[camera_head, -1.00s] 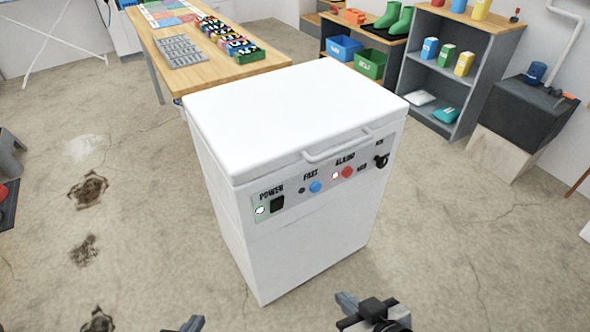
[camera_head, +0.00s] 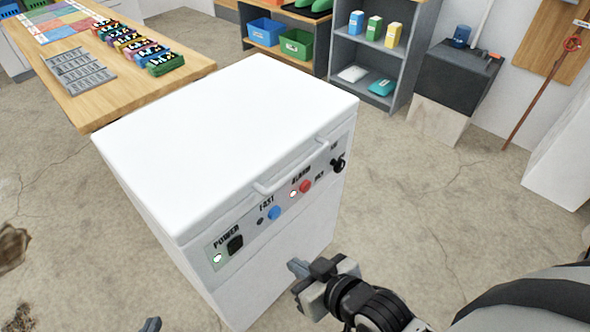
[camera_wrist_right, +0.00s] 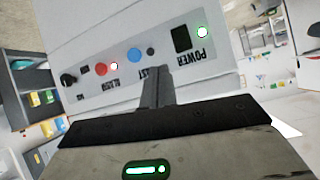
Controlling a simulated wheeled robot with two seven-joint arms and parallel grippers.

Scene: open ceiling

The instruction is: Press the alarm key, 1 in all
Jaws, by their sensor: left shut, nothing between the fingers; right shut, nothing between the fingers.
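The white chest freezer (camera_head: 220,130) stands in front of me with a control panel on its front. The red button (camera_head: 305,186) under the ALARM label has a lit lamp (camera_head: 293,194) beside it. It also shows in the right wrist view as a red key (camera_wrist_right: 102,69). My right gripper (camera_head: 296,267) is shut and empty, low in front of the panel and apart from it.
The panel also holds a blue FAST button (camera_head: 274,213), a black POWER switch (camera_head: 235,244) with a lit lamp, and a black knob (camera_head: 338,164). A lid handle (camera_head: 290,168) juts above the panel. A wooden table (camera_head: 130,80) stands behind left.

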